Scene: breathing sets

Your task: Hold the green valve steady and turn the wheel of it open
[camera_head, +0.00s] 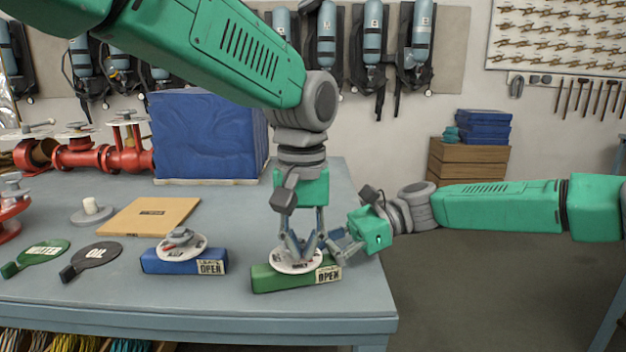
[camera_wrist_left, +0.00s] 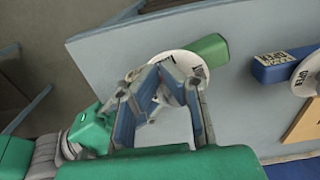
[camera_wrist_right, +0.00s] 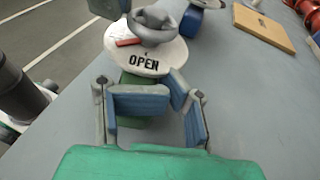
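The green valve (camera_head: 297,275) stands at the table's right front corner: a green block with an OPEN label, a white disc and a grey wheel. The disc and wheel (camera_wrist_right: 155,25) show in the right wrist view, with a red mark. My left gripper (camera_head: 304,255) points down over the disc and hides most of the wheel in the head view. In the left wrist view its finger pads (camera_wrist_left: 162,85) stand apart. My right gripper (camera_head: 340,248) reaches in from the right, beside the block's end. Its pads (camera_wrist_right: 172,92) stand apart; one overlaps the block in view. I cannot tell whether either touches the valve.
A blue valve (camera_head: 184,258) with an OPEN label stands left of the green one. A large blue box (camera_head: 208,135) stands behind. The table's right edge is close.

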